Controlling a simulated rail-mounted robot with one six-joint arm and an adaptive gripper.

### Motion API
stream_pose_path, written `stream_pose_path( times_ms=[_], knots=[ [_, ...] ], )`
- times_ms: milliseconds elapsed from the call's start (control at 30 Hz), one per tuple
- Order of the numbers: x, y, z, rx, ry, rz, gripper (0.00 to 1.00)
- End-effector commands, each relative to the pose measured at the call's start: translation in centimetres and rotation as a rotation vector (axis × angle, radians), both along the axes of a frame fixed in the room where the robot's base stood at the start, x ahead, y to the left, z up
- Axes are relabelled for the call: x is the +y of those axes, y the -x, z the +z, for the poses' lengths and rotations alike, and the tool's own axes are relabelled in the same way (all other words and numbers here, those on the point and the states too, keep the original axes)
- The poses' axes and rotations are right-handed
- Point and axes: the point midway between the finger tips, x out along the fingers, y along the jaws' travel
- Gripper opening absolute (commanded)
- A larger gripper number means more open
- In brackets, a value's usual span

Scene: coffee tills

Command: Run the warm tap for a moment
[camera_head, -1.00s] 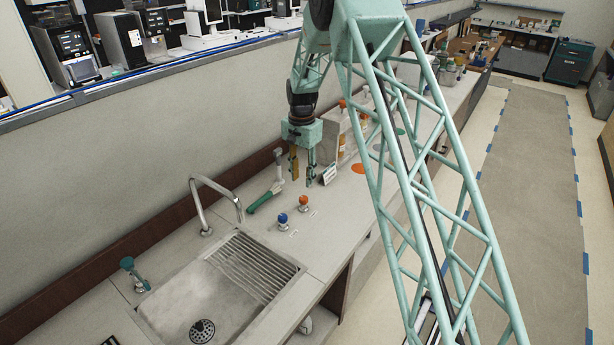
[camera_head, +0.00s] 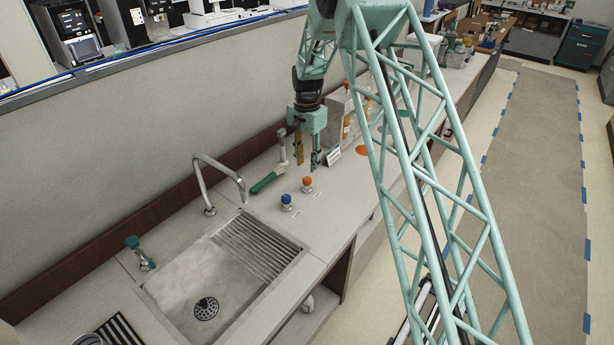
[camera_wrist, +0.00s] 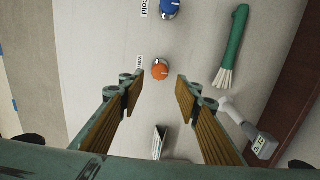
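The orange tap knob (camera_head: 307,183) stands on the counter right of the sink, beside the blue knob (camera_head: 286,201). In the wrist view the orange knob (camera_wrist: 160,70) has a label reading "warm", partly hidden, and the blue knob (camera_wrist: 169,8) has a label reading "cold". My gripper (camera_head: 308,163) is above the counter, just behind the orange knob in the head view. In the wrist view my gripper (camera_wrist: 160,84) is open, and the orange knob appears between its fingertips, apart from them. The curved spout (camera_head: 222,174) points over the sink (camera_head: 180,275); no water is visible.
A green-handled brush (camera_head: 265,183) lies on the counter left of my gripper. A small white sign (camera_head: 333,157) and bottles stand behind. A teal-topped fixture (camera_head: 138,250) stands at the sink's left. A wall runs along the counter's back.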

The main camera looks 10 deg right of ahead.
Motion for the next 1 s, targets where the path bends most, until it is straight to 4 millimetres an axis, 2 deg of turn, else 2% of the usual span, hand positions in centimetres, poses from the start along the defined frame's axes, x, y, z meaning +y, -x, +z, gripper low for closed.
stream_pose_path(
  times_ms=[933,1000],
  knots=[
    [0.0,0.0,-8.0,0.000,0.000,0.000,0.31],
    [0.0,0.0,-7.9,-0.001,0.000,0.000,0.26]
  ],
)
